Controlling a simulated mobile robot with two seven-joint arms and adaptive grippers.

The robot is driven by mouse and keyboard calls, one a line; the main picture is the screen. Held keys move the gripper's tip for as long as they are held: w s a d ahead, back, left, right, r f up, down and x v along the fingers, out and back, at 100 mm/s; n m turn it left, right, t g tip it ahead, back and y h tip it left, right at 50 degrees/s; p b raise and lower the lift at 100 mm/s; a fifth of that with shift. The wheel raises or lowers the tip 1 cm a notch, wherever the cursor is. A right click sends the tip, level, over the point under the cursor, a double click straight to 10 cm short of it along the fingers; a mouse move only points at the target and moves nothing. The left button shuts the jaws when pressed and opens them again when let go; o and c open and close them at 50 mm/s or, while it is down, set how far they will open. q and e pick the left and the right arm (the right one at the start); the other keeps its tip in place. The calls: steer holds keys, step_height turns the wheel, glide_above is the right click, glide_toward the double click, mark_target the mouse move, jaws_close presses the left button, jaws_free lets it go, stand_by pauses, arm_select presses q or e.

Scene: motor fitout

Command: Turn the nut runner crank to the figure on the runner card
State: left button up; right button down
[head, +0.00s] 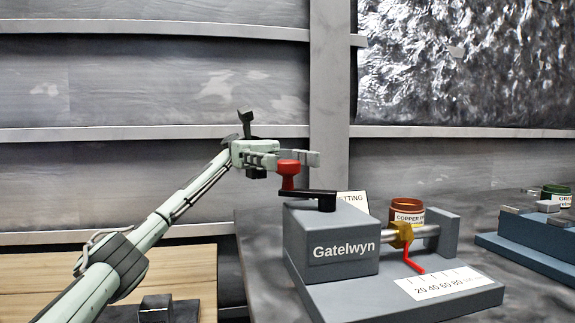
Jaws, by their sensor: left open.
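The nut runner (328,262) is a grey block marked "Gatelwyn" on a grey base. Its black crank arm (309,194) lies on top, with a red knob (289,170) standing at the arm's left end. A threaded-looking rod carries a brass nut (401,236) with a red pointer (414,266), whose tip is near the low, 20 end of the white scale (446,283). A white card (353,200) reading "...TTING" is partly hidden behind the block; its figure is not visible. My left gripper (300,160) is open at the red knob; contact is unclear. My right gripper is not in view.
A brown jar (407,213) labelled "COPPER..." stands behind the rod. A wooden surface (40,290) lies at the left. Grey tabletop is clear between the two fixtures.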

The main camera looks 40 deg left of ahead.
arm_select(q)
step_height(320, 180, up, 9)
steer(key=shift+r, duration=0.15)
steer(key=shift+c, duration=0.3)
